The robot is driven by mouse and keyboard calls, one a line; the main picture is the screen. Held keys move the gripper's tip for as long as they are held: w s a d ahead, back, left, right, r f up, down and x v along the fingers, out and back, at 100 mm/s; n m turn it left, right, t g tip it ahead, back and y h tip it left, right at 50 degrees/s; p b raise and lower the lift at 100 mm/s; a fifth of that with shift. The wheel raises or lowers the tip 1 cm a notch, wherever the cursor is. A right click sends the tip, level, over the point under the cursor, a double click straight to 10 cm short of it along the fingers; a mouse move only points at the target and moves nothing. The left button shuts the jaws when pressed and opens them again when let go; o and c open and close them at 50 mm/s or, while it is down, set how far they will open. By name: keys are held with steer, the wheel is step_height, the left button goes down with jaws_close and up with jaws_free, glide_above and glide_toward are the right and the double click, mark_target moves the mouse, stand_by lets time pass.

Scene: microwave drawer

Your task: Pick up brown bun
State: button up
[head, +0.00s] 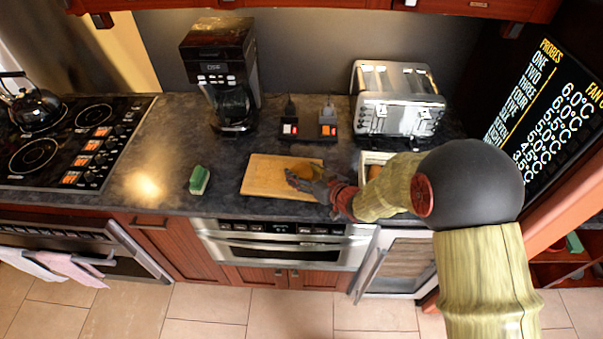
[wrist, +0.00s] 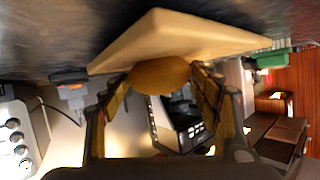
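The brown bun (head: 306,166) is at the right part of the wooden cutting board (head: 262,176), partly hidden by my gripper (head: 300,172) in the head view. In the wrist view, which looks upside down, the bun (wrist: 158,76) sits between the fingertips of my gripper (wrist: 160,82), close against the board (wrist: 170,38). One finger is on each side of the bun, with little or no visible gap. I cannot tell whether the fingers press on it or whether it is clear of the board.
A green sponge (head: 199,180) lies left of the board. A coffee machine (head: 222,75), black-and-red small devices (head: 327,126) and a toaster (head: 398,98) stand behind. A pale tray (head: 368,158) is to the right, partly hidden by my arm. The counter between stove and sponge is clear.

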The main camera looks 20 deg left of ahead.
steer(key=c, duration=0.8)
